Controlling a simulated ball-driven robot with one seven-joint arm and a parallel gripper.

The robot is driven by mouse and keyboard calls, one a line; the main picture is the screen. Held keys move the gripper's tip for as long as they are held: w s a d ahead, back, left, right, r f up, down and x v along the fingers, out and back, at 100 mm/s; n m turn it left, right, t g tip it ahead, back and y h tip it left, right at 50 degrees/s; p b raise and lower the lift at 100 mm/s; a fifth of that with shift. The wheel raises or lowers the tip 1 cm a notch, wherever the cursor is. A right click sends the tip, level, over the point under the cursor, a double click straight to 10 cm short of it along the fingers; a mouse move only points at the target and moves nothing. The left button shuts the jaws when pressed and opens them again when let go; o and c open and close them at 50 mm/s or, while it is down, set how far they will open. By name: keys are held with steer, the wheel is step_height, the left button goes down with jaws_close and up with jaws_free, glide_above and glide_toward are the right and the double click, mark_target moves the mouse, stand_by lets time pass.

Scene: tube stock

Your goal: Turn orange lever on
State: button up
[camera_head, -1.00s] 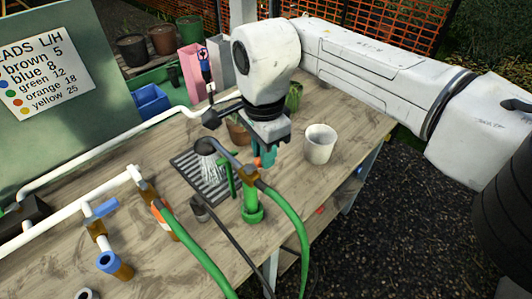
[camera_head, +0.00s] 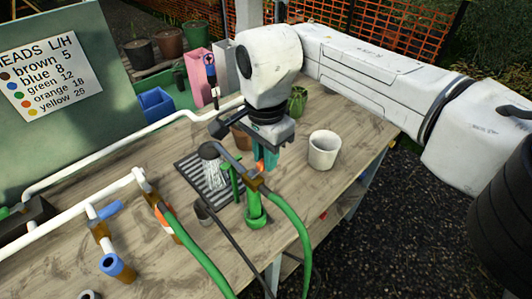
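A small orange piece (camera_head: 260,167), which looks like a lever, sits on the brown fitting at the top of the green upright pipe (camera_head: 256,205). My gripper (camera_head: 267,158) points down with teal fingers right beside it. The fingers overlap the orange piece in the view, so I cannot tell whether they touch it or how far apart they are. A grey shower head (camera_head: 209,151) left of the gripper is spraying water onto the dark slatted drain (camera_head: 190,170). Another orange part (camera_head: 164,215) shows on the brown fitting of the left hose.
A white cup (camera_head: 323,150) stands right of my gripper. Green hoses (camera_head: 298,235) run off the table front. White pipes (camera_head: 70,222) and blue-ended fittings (camera_head: 115,266) fill the left. Pots stand behind the gripper. The wooden table (camera_head: 355,125) is clear at the right.

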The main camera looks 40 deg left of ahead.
steer(key=o, duration=0.4)
step_height(320, 180, up, 11)
steer(key=shift+f+b, duration=0.1)
steer(key=shift+b, duration=0.65)
steer(key=shift+s+f, duration=0.1)
